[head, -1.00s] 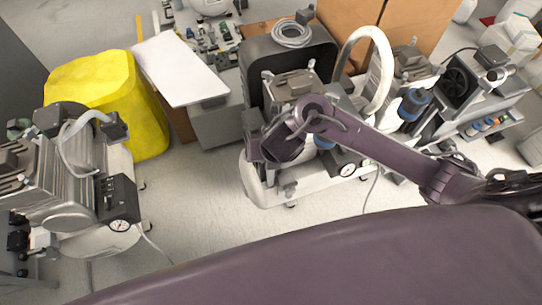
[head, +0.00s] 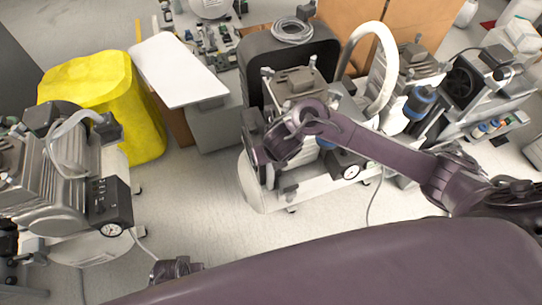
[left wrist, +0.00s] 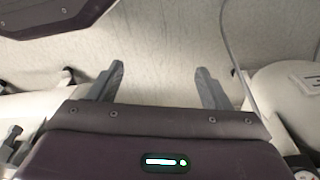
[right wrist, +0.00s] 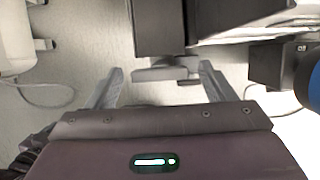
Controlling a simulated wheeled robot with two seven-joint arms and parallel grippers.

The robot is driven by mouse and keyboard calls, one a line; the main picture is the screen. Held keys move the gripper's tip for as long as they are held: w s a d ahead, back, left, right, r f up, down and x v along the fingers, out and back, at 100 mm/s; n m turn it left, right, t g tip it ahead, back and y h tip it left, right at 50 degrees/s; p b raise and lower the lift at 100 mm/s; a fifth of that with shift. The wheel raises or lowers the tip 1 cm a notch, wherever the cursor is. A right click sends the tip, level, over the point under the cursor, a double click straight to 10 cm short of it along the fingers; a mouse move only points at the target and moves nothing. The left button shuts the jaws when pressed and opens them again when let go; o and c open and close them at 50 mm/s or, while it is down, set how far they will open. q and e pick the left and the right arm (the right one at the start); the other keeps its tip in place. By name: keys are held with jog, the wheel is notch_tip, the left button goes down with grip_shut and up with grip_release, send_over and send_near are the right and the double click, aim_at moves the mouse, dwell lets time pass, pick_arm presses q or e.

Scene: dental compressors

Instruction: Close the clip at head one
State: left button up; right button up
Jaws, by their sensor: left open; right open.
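The middle compressor (head: 330,180) has grey ribbed heads (head: 297,82), a pressure gauge and a white tank. I cannot make out which part is the clip at head one. My right arm reaches across to this compressor's front left in the head view. In the right wrist view my right gripper (right wrist: 160,70) is open, with a grey bar-shaped part (right wrist: 160,74) just beyond and between its fingertips; contact is not clear. My left gripper (left wrist: 159,70) is open and empty over bare floor. Part of my left arm shows at the head view's bottom edge.
More equipment (head: 470,85) stands at the right. A thin hose (left wrist: 235,60) runs over the floor. Pale floor (head: 190,205) is clear between the left and middle compressors.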

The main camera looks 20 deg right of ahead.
jog(key=shift+c, duration=0.2)
jog(key=c, duration=0.9)
